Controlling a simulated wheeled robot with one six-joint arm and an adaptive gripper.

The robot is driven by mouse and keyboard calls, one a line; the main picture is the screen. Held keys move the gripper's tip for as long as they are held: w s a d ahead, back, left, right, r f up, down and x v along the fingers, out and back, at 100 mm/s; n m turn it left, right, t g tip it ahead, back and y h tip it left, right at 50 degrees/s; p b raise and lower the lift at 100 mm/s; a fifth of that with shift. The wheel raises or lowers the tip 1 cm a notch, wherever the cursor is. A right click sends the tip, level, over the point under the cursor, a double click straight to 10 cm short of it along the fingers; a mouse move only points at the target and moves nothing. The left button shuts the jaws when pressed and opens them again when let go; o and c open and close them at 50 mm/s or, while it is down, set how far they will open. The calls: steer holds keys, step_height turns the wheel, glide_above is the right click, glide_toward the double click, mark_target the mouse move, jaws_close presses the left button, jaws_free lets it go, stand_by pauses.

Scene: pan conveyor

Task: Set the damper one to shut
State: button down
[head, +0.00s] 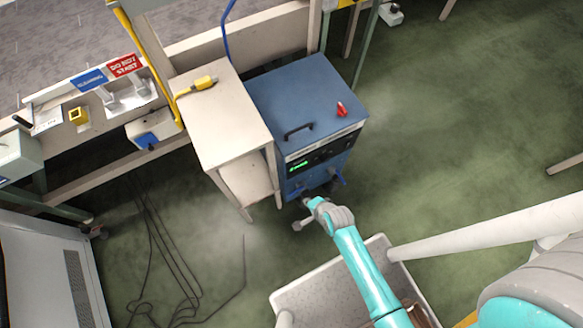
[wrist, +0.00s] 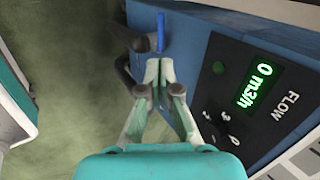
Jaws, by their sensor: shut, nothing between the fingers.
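The blue unit (head: 306,100) has a green flow display (wrist: 252,86) reading 0 m3/h in the wrist view. Two blue levers show low on its front in the head view, a left one (head: 296,193) and a right one (head: 338,178). I see no damper numbers. In the wrist view one blue lever (wrist: 161,32) stands beside a dark pipe stub (wrist: 137,39), in line with the picture's vertical. My gripper (wrist: 159,70) is shut and empty, its tips just short of that lever; contact cannot be told. The other lever is not clear in the wrist view.
A beige cabinet (head: 217,110) with a yellow tool (head: 197,86) stands left of the unit. A dark handle (head: 298,131) and a red part (head: 342,110) are on its top. Black cables (head: 160,255) lie on the floor. Green floor is free to the right.

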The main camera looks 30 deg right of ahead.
mark_target(293, 193)
steer(key=x, duration=1.3)
steer(key=shift+w+f, duration=0.15)
steer(key=shift+f, duration=0.25)
steer(key=shift+w+a+f, duration=0.1)
steer(key=shift+w+f, duration=0.25)
steer(key=shift+w, duration=0.2)
steer(key=shift+s+d, duration=0.35)
steer(key=shift+s, duration=0.45)
steer(key=shift+r, duration=0.1)
